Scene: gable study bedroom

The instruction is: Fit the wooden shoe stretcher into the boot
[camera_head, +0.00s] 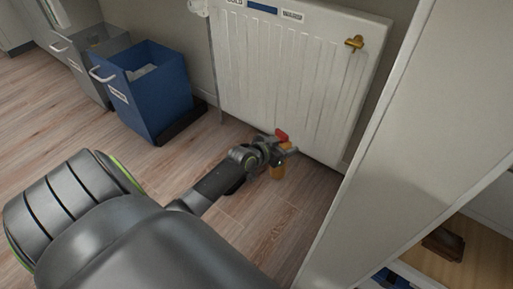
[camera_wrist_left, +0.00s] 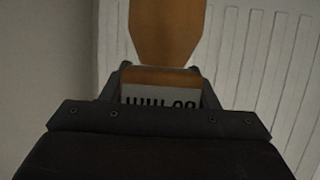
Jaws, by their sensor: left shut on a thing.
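My left gripper (camera_head: 279,150) is shut on an orange-brown wooden piece, which looks like the wooden shoe stretcher (camera_head: 277,172). It is held low in front of the radiator, above the floor. In the left wrist view the wooden shoe stretcher (camera_wrist_left: 168,30) extends up beyond the jaws, with a pale label with dark lettering between the fingers. A small red part (camera_head: 281,135) shows at the gripper's top. I cannot make out the boot for certain; a dark brown object (camera_head: 443,243) lies on a wooden shelf at lower right. My right gripper is not in view.
A white radiator (camera_head: 290,75) with a brass valve (camera_head: 354,43) stands behind the gripper. A blue bin (camera_head: 150,95) and a grey bin (camera_head: 92,62) stand at left. A white panel (camera_head: 425,120) borders the shelf (camera_head: 475,262) at right. Wooden floor is clear between.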

